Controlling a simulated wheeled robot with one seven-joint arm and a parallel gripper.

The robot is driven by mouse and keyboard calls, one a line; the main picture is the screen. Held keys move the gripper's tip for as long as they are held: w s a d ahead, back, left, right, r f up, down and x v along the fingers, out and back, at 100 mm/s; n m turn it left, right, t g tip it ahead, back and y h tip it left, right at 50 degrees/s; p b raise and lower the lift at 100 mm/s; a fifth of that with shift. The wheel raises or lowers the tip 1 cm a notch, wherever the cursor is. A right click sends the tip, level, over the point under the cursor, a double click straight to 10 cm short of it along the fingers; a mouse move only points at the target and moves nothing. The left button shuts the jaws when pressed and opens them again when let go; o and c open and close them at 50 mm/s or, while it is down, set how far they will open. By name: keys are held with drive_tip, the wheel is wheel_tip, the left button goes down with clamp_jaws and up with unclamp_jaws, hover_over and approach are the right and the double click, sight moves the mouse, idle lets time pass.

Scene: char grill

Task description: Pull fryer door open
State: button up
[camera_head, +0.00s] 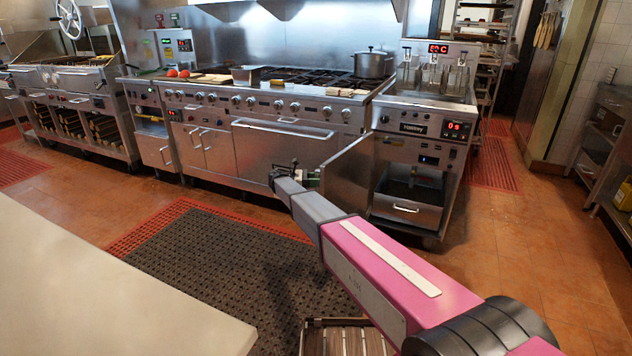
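The fryer (425,118) stands right of the stove, with a red lit display and baskets on top. Its door (349,174) stands swung out to the left, and the cabinet inside (411,184) shows dark. My gripper (297,174) is at the free outer edge of the door, at the far end of my pink and grey arm. The fingers are small and partly hidden, so I cannot tell whether they hold the door or its handle, or only sit beside it.
The stove (275,134) stands left of the fryer door, with a pot (373,63) on top. A dark mat (220,270) covers the floor in front. A pale counter (95,290) fills the lower left. The tiled floor (520,250) on the right is clear.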

drive_tip(key=shift+a, duration=0.15)
drive_tip(key=a, duration=1)
drive_tip(key=shift+s+a, duration=0.25)
drive_tip(key=shift+s, duration=0.1)
